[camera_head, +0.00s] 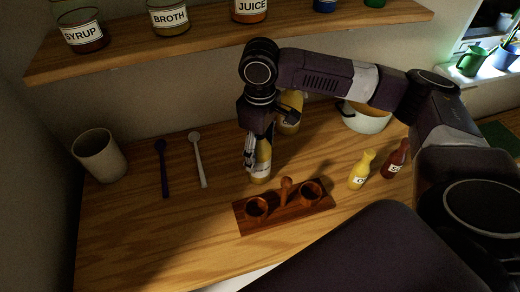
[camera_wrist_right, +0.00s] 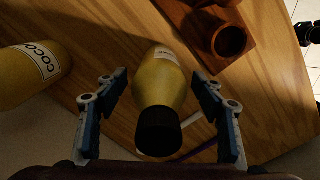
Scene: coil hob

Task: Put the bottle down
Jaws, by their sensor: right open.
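A yellow bottle (camera_head: 261,165) with a dark cap stands upright on the wooden counter, behind the wooden caddy. It also shows in the right wrist view (camera_wrist_right: 158,82). My right gripper (camera_head: 258,150) reaches down over it from above. Its two fingers (camera_wrist_right: 160,95) are open, one on each side of the bottle, with a visible gap on both sides in the wrist view. The gripper hides part of the bottle in the head view. My left gripper is not in view.
A wooden caddy (camera_head: 285,214) with two round holders is in front. A second yellow bottle (camera_wrist_right: 30,73), labelled COCO, stands near the gripper. Small yellow (camera_head: 360,172) and red (camera_head: 395,160) bottles and a white pot (camera_head: 364,121) are right. A shelf (camera_head: 200,42) hangs above.

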